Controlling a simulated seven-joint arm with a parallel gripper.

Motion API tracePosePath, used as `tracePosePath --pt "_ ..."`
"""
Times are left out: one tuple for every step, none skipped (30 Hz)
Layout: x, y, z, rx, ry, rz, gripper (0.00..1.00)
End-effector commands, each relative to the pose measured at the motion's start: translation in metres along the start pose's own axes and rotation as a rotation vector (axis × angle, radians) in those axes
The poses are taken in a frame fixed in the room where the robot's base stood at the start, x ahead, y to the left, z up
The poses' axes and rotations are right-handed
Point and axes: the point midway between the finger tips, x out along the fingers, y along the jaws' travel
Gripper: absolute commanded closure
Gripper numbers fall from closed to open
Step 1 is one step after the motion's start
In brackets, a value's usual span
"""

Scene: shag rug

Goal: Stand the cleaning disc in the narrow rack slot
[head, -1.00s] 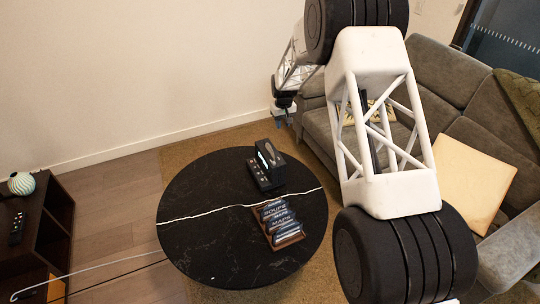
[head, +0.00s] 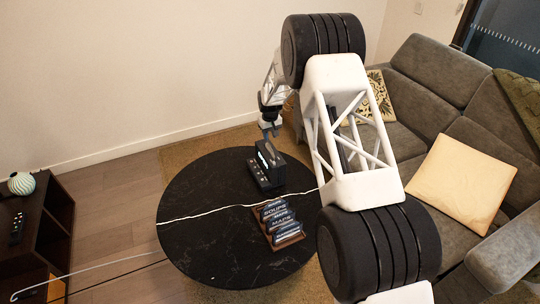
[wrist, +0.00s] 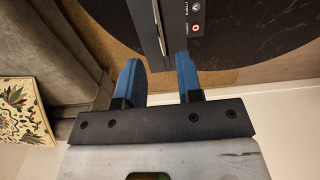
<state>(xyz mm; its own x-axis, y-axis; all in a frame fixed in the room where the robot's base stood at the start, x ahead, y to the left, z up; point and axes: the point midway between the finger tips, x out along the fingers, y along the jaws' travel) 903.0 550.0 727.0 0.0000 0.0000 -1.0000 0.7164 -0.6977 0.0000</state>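My gripper (head: 270,130) hangs just above the far edge of the round table, over a black device (head: 266,168). In the wrist view, its two blue fingers (wrist: 161,82) stand apart with a clear gap between them. The device (wrist: 172,22) lies just ahead of the fingertips, with a thin pale upright strip and small marked buttons. A wooden rack (head: 289,242) holds several dark labelled cases (head: 276,216), one reading "SOUPS". I cannot make out the cleaning disc for certain; the pale strip on the device may be its edge. I cannot tell which gap is the narrow slot.
A grey sofa (head: 420,75) with a cream cushion (head: 460,175) stands at the right. A dark shelf (head: 55,215) with a vase (head: 21,183) is at the left. A wall rises behind.

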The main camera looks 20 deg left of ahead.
Motion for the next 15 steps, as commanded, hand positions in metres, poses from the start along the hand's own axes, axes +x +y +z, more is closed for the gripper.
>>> tracePosePath --pt "0.005 0.0 0.0 0.0 -0.002 0.0 0.67" --pt "0.007 0.0 0.0 0.0 -0.002 0.0 0.67" --pt "0.01 0.0 0.0 0.0 -0.001 0.0 0.67" --pt "0.012 0.0 0.0 0.0 -0.001 0.0 0.67" --pt "0.014 0.0 0.0 0.0 0.0 0.0 0.67" --pt "0.017 0.0 0.0 0.0 0.0 0.0 0.67" --pt "0.018 0.0 0.0 0.0 0.001 0.0 0.67" --pt "0.019 0.0 0.0 0.0 0.001 0.0 0.67" --pt "0.02 0.0 0.0 0.0 0.001 0.0 0.67" --pt "0.02 0.0 0.0 0.0 0.001 0.0 0.67" --pt "0.021 0.0 0.0 0.0 0.001 0.0 0.67" --pt "0.02 0.0 0.0 0.0 0.001 0.0 0.67" --pt "0.02 0.0 0.0 0.0 0.001 0.0 0.67" --pt "0.02 0.0 0.0 0.0 0.001 0.0 0.67" --pt "0.021 0.0 0.0 0.0 0.001 0.0 0.67"
